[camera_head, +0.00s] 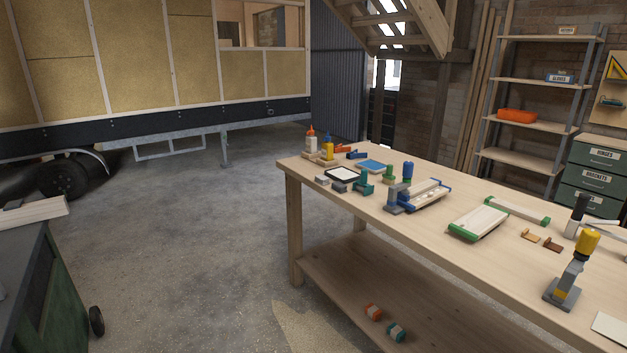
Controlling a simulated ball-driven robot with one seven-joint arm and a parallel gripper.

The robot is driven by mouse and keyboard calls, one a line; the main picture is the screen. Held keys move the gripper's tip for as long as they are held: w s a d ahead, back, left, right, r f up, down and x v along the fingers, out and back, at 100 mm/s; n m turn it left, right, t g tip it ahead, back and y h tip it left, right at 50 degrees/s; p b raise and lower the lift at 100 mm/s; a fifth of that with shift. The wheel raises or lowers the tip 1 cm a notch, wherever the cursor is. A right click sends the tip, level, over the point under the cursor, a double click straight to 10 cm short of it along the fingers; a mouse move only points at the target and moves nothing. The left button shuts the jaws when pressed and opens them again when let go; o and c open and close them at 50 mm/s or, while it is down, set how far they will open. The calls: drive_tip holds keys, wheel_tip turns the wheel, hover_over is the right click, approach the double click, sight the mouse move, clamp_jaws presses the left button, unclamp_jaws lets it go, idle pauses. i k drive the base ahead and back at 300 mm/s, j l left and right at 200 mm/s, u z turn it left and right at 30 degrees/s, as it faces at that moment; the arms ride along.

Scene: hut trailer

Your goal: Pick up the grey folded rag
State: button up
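I cannot make out a grey folded rag for sure. Two small flat grey things lie near the left end of the wooden workbench (430,238): a lighter grey one (322,180) and a darker grey one (339,187). They are too small to tell whether either is cloth. My gripper is not in view.
Glue bottles (328,150), a teal tool (363,184), a blue-and-grey tool (397,197), a green-ended tray (478,223) and a yellow-topped tool (570,270) crowd the bench. Two small rolls (373,312) are on its lower shelf. The concrete floor (200,220) left of it is clear.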

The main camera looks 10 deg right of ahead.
sight(338, 186)
drive_tip(key=i+l+u, duration=0.1)
drive_tip(key=i, duration=1.95)
